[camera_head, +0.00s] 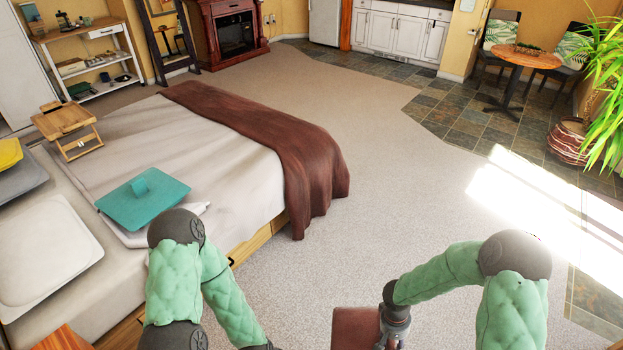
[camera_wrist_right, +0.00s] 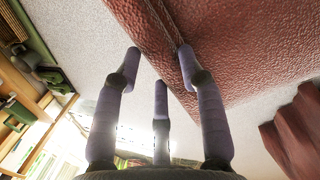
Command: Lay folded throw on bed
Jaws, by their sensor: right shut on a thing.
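The folded throw (camera_head: 354,328) is reddish-brown and shows at the bottom edge of the head view, partly cut off. In the right wrist view its textured folded layers (camera_wrist_right: 245,50) fill the upper right. My right gripper (camera_head: 381,325) is shut on its edge and holds it above the carpet, to the right of the bed. The gripper's fingers (camera_wrist_right: 160,62) reach the throw's fold in the wrist view. The bed (camera_head: 235,205) has pale bedding and stands at left. My left arm comes down over the near bed side; its gripper is out of the picture.
A brown blanket (camera_head: 255,125) drapes over the bed's foot. A teal thing (camera_head: 143,200), a wooden bed tray (camera_head: 66,125) and pale pillows (camera_head: 45,255) lie on the bed. Open carpet (camera_head: 400,190) stretches right of the bed. A round table (camera_head: 520,57) stands far right.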

